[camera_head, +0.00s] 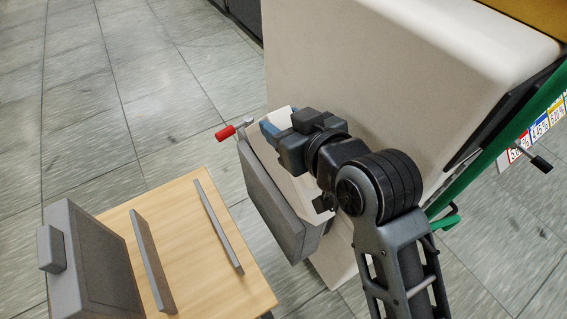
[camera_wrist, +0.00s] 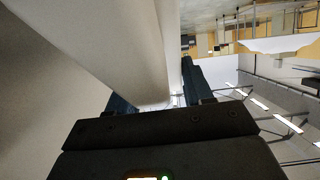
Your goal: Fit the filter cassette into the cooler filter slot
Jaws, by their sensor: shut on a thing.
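A grey framed filter cassette (camera_head: 105,262) with a block-shaped grip stands on the wooden table at the lower left. The cooler (camera_head: 303,198) is a pale box with a dark grey front (camera_head: 268,205), fixed to the side of the large beige cabinet. I cannot see the filter slot clearly. My gripper (camera_head: 271,130) is at the cooler's upper far end, its blue fingers partly hidden by its own body. In the wrist view a long pale part (camera_wrist: 140,50) runs between the fingers, and the gripper is shut on it. The contact is mostly hidden.
A red-handled lever (camera_head: 226,133) sticks out just left of my gripper. The table (camera_head: 190,265) carries two thin upright rails. The beige cabinet (camera_head: 370,75) fills the upper right, with a green frame (camera_head: 500,140) beyond. The tiled floor (camera_head: 120,90) is clear at upper left.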

